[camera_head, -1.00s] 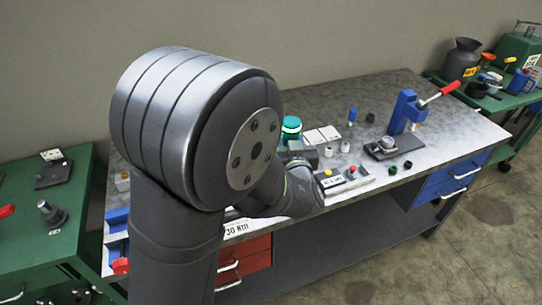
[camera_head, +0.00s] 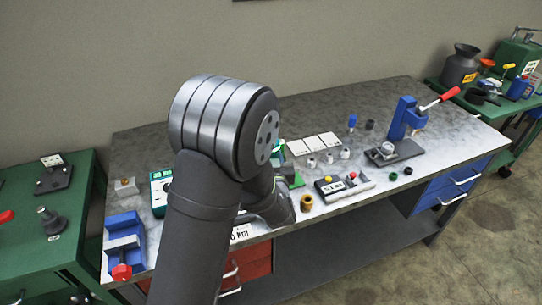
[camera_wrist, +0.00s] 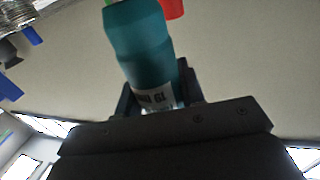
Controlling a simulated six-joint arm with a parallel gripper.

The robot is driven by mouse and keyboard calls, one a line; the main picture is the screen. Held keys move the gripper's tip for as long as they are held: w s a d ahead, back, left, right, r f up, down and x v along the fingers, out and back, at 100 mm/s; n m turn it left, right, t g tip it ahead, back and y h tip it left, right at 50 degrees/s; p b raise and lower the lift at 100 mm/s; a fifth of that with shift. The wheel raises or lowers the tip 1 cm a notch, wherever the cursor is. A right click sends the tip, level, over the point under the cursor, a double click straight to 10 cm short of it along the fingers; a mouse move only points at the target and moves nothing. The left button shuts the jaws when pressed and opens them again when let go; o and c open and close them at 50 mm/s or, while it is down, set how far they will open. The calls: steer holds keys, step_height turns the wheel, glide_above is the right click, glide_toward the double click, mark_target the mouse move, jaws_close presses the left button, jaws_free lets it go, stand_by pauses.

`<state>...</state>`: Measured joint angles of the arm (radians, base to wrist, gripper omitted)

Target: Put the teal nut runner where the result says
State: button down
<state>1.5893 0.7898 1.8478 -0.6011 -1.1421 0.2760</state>
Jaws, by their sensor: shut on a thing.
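The teal nut runner (camera_wrist: 145,45) is in my gripper (camera_wrist: 158,88) in the wrist view. It has a white label with dark lettering near the jaws, and a red part shows behind its top. My gripper is shut on its lower end. In the head view my own arm hides the gripper and most of the runner; a small teal patch (camera_head: 279,150) beside the arm looks like part of it. A small tester (camera_head: 342,187) with a display, a yellow button and a red button lies on the bench. Its reading is too small to make out.
White cards (camera_head: 315,143) lie at mid-bench with small sockets before them. A blue lever press (camera_head: 407,120) stands right. A blue vise (camera_head: 123,243) and a green meter (camera_head: 160,190) are left. A brass ring (camera_head: 306,202) is near the front edge. Red and blue drawers hang below.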

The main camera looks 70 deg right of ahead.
steer(key=shift+f, duration=0.55)
steer(key=c, duration=0.9)
jaws_free()
steer(key=shift+f, duration=0.1)
steer(key=shift+r, duration=0.25)
steer(key=v, duration=0.8)
steer(key=r+v, duration=0.1)
steer(key=v, duration=0.3)
